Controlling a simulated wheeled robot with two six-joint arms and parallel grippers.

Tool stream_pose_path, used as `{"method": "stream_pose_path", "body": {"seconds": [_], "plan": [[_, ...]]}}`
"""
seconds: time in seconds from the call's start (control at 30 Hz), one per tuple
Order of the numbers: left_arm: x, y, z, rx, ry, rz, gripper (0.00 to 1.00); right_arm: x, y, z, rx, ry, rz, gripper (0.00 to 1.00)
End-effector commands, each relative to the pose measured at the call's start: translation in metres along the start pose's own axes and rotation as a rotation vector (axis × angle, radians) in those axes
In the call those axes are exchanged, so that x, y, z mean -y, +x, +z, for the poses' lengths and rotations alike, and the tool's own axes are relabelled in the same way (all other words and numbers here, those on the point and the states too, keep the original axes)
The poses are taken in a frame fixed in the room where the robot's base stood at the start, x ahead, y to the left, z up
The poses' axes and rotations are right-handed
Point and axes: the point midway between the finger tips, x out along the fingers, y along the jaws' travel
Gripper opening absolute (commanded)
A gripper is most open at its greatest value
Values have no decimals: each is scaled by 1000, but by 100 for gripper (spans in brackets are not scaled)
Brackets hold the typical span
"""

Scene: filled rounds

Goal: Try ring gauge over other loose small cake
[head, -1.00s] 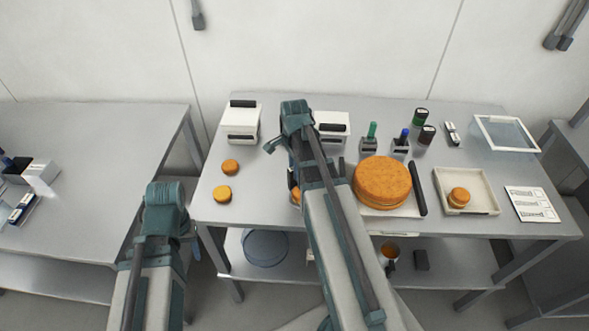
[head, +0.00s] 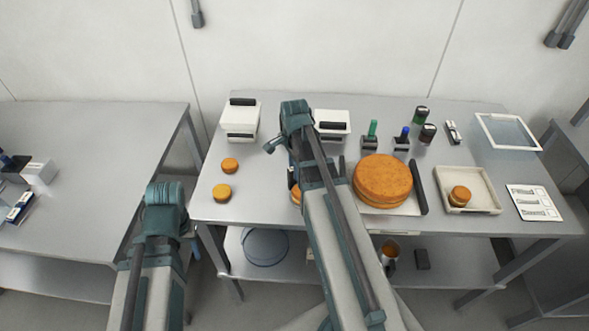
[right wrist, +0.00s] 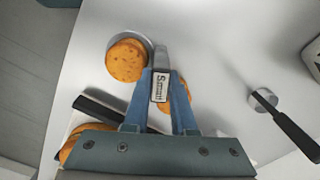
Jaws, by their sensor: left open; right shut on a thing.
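My right gripper (right wrist: 161,78) is shut on a ring gauge, gripping its labelled tag (right wrist: 160,86), which seems to read "Small". The gauge's grey ring (right wrist: 147,43) curves along the far side of an orange small cake (right wrist: 127,61); I cannot tell whether it fully surrounds it. Another small cake (right wrist: 181,96) is partly hidden behind the fingers. In the head view, two loose small cakes (head: 230,165) (head: 222,193) lie at the table's left, and one (head: 296,197) is mostly hidden by my right arm. My left gripper (head: 195,246) is open, low beside the table's left front corner, mostly hidden.
A large cake (head: 382,180) stands right of my right arm, with a black handle (head: 418,188) beside it. A tray (head: 486,202) holds a small cake. White boxes (head: 240,122) and stampers stand behind. A black-handled round tool (right wrist: 262,100) shows in the right wrist view.

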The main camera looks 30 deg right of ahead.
Motion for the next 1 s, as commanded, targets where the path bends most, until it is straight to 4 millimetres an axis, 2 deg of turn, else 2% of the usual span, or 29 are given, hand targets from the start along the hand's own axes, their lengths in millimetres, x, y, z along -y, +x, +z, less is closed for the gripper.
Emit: {"method": "stream_pose_path", "body": {"seconds": [0.57,1.0], "plan": [[0,-1,0,0,0,0,50,0,-1,0,0,0,0,0],[2,-21,1,0,1,0,50,0,-21,0,0,0,0,0]]}}
